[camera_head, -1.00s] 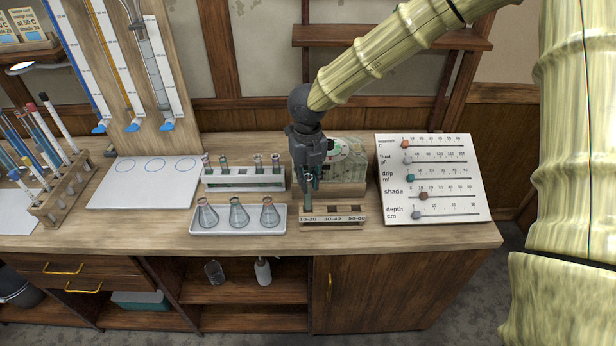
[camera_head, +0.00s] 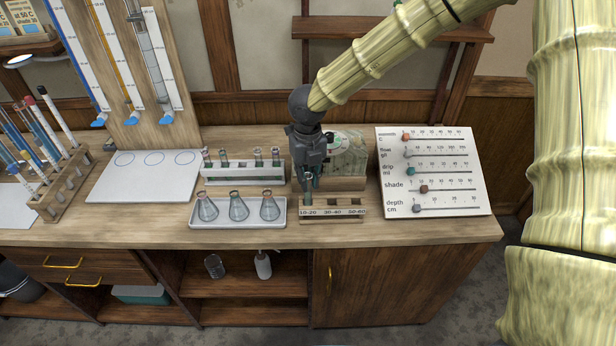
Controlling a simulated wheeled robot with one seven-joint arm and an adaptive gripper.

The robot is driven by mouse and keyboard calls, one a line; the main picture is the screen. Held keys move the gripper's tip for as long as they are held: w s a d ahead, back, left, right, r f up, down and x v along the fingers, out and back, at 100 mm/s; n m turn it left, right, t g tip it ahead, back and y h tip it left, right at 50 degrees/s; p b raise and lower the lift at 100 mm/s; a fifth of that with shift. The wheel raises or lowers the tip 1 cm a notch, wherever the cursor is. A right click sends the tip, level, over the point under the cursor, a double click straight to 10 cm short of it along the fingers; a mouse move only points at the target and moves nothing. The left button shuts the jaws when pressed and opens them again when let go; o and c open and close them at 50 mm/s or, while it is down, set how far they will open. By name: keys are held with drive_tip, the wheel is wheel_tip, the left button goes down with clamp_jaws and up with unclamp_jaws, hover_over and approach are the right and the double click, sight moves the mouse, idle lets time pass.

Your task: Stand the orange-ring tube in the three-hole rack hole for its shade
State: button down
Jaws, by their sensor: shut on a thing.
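My gripper (camera_head: 309,184) points down over the left end of the wooden three-hole rack (camera_head: 345,213). It is shut on a slim greenish tube (camera_head: 308,199), which is upright. The tube's lower end meets the rack at the left hole, above the label 10-20, and seems to be in that hole; how deep, I cannot tell. The fingers cover the tube's upper part, so I cannot make out an orange ring. The middle and right holes, labelled 30-40 and 50-60, look empty.
A white rack (camera_head: 243,174) with several tubes and a tray (camera_head: 238,217) of three flasks stand to the left. A slider board (camera_head: 432,172) with a shade row stands to the right. A green-faced device (camera_head: 348,160) is close behind the gripper.

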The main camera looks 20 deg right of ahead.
wheel_tip(320, 180, down, 2)
drive_tip(key=p, duration=0.2)
drive_tip(key=shift+f+p, duration=0.25)
drive_tip(key=shift+p, duration=0.05)
drive_tip(key=shift+f, duration=0.4)
drive_tip(key=c, duration=1.3)
unclamp_jaws()
drive_tip(key=shift+c, duration=0.2)
wheel_tip(320, 180, up, 12)
drive_tip(key=shift+s+f, duration=0.1)
